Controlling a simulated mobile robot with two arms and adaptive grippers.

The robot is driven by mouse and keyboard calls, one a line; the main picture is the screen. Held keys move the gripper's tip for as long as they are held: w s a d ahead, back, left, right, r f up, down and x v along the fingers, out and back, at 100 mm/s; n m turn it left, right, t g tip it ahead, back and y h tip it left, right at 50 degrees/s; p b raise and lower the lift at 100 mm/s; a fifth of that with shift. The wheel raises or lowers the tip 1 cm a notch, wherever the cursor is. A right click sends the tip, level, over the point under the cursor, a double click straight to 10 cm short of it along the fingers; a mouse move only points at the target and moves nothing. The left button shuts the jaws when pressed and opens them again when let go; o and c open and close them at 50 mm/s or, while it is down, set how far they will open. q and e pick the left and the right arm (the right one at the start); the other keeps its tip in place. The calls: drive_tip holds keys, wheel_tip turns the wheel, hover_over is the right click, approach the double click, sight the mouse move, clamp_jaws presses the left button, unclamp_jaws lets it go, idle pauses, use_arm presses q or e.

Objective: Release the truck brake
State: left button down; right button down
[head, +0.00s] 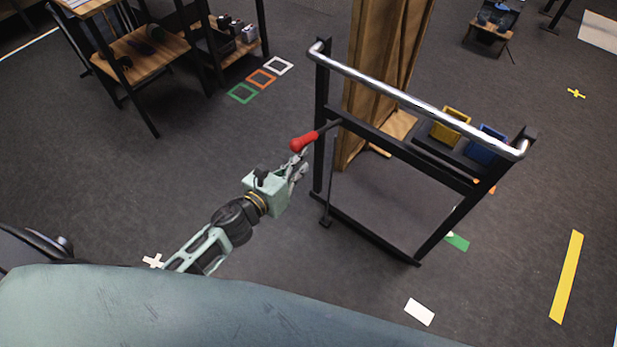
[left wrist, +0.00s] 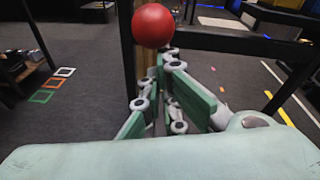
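The truck (head: 425,103) is a black-framed cart with a shiny chrome push bar. A brake lever with a red knob (head: 303,142) sticks out from the left side of its frame, on a short dark rod. The knob shows as a red ball in the left wrist view (left wrist: 153,25). My left gripper (head: 299,170) is just below the knob and looks apart from it, with nothing seen between its fingers. The finger gap is too unclear to tell open from shut. My right gripper is in neither view.
The cart carries tall brown boards (head: 385,65), a yellow bin (head: 450,125) and a blue bin (head: 485,145). A wooden-topped desk (head: 145,50) and shelf stand at the upper left. Floor squares and tape lie flat. The floor left of the cart is clear.

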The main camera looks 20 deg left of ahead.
use_arm(q)
drive_tip(key=shift+w+a+r+p, duration=0.1)
drive_tip(key=shift+w+r+p, duration=0.15)
drive_tip(key=shift+r, duration=0.35)
drive_tip(key=shift+s+a, duration=0.1)
drive_tip(key=v, duration=1.2)
drive_tip(key=shift+f, duration=0.3)
drive_tip(key=shift+s+f, duration=0.1)
drive_tip(key=shift+s, duration=0.05)
